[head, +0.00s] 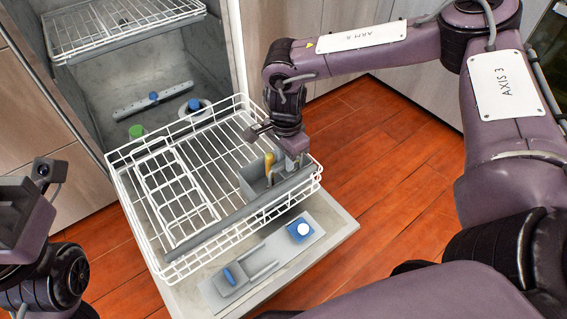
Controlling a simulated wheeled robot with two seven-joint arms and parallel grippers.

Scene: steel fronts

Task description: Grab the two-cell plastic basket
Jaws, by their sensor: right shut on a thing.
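The grey two-cell plastic basket (253,181) stands in the front right part of the pulled-out lower dish rack (147,208). A yellow-handled utensil (269,163) and other utensil ends stick up out of it. My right gripper (291,166) points down at the right part of the basket and is shut on it; its fingertips are partly hidden. My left gripper (22,208) is at the left edge of the head view, cut off by the frame, well away from the basket, and its jaws cannot be made out.
The open dishwasher door (330,240) lies flat under the rack, with a dispenser panel on it. An upper rack (125,27) hangs inside the steel tub. Wooden floor (385,170) is clear to the right.

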